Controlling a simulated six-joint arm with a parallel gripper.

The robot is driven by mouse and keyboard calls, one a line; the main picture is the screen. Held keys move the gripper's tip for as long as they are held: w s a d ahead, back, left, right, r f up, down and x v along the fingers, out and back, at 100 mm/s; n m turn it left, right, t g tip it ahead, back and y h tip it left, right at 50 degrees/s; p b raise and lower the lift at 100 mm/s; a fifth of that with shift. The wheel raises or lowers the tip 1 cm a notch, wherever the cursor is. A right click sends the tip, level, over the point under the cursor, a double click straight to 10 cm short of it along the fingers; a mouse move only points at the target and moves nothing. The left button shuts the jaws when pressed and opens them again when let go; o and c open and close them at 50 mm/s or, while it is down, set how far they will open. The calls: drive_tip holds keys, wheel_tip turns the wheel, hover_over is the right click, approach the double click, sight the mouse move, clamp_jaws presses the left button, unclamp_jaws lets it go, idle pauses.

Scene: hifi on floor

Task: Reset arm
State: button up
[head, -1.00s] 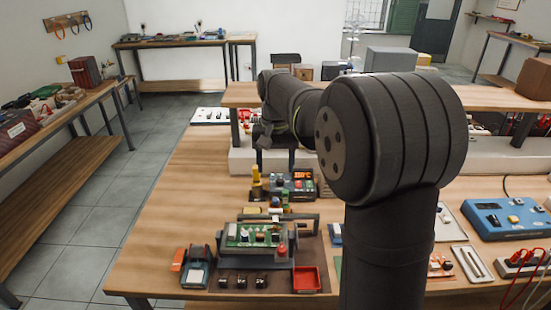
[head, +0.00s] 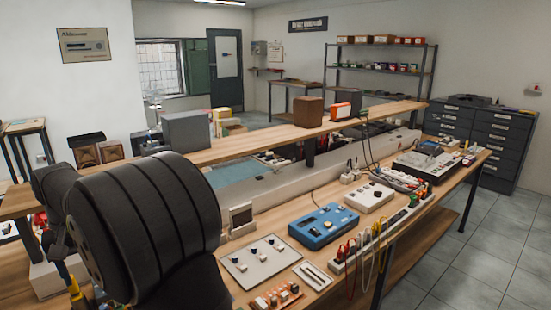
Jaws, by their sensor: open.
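My dark grey arm (head: 150,230) fills the lower left of the head view, with its large round joint close to the camera. Its forearm reaches away to the left edge. My gripper (head: 57,252) shows only in small part beyond the joint, low at the left, above the bench. It is open, and I see nothing held in it. The joint hides much of the gripper and the bench beneath it.
The wooden bench holds a panel with knobs (head: 262,262), a blue instrument box (head: 324,225), a white box (head: 369,196) and hanging coloured leads (head: 372,243). A raised shelf (head: 270,140) runs behind. Dark drawer cabinets (head: 482,140) stand far right. Floor is free at right.

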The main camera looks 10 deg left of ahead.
wheel_tip(320, 180, down, 16)
drive_tip(key=shift+w+d, duration=0.15)
drive_tip(key=shift+w, duration=0.05)
idle(0.4)
drive_tip(key=o, duration=0.8)
drive_tip(key=shift+o, duration=0.2)
wheel_tip(320, 180, up, 17)
drive_tip(key=w+a+m, duration=0.2)
drive_tip(key=m, duration=1.6)
drive_tip(key=f, duration=0.9)
drive_tip(key=shift+s+a+f, duration=0.1)
drive_tip(key=shift+s+f, duration=0.15)
